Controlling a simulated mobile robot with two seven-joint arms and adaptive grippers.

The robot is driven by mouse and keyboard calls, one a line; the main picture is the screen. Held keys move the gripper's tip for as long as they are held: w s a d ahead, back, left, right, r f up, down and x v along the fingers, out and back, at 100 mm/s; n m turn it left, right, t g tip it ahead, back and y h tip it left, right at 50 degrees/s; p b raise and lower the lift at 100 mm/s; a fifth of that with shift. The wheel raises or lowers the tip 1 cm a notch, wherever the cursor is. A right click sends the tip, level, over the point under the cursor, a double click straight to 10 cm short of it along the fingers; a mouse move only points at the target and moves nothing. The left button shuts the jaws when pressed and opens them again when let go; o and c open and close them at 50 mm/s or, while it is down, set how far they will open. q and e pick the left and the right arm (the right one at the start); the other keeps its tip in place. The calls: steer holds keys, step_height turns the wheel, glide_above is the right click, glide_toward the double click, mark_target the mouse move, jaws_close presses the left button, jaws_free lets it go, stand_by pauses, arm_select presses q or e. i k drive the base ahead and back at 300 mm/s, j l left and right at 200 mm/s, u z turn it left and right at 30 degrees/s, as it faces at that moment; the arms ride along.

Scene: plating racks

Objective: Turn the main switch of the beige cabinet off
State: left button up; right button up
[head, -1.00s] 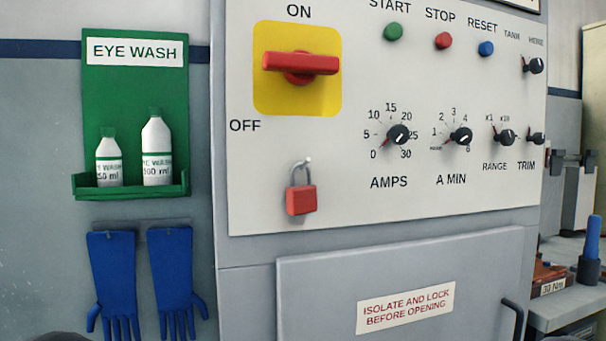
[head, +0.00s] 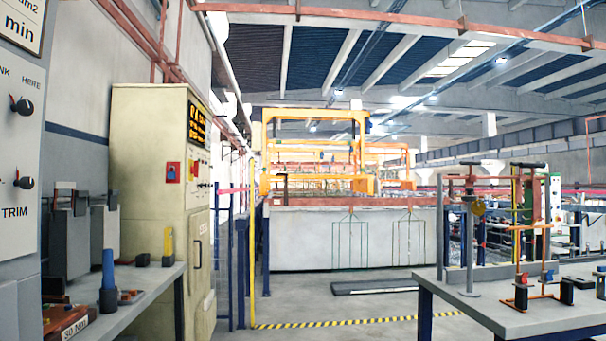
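The beige cabinet (head: 146,225) stands left of the middle in the head view, behind a grey bench. Small controls (head: 195,170) and a lit display (head: 197,124) are on the narrow right-hand face, seen at a slant. A dark handle (head: 197,254) is lower on that face. Neither gripper is in view.
The grey bench (head: 150,284) at left holds a blue-handled tool (head: 108,280) and other small items. A grey panel (head: 20,150) fills the left edge. Another table (head: 500,312) stands at right. Open floor (head: 330,310) lies between, with a yellow-black stripe.

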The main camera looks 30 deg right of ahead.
mark_target(194, 169)
steer(key=z, duration=0.35)
steer(key=i+l+z, duration=0.2)
steer(key=i, duration=0.25)
steer(key=i+z, duration=0.25)
steer(key=i, duration=0.15)
steer(key=i+l+z, duration=0.2)
steer(key=i, duration=2.25)
steer(key=j, duration=0.15)
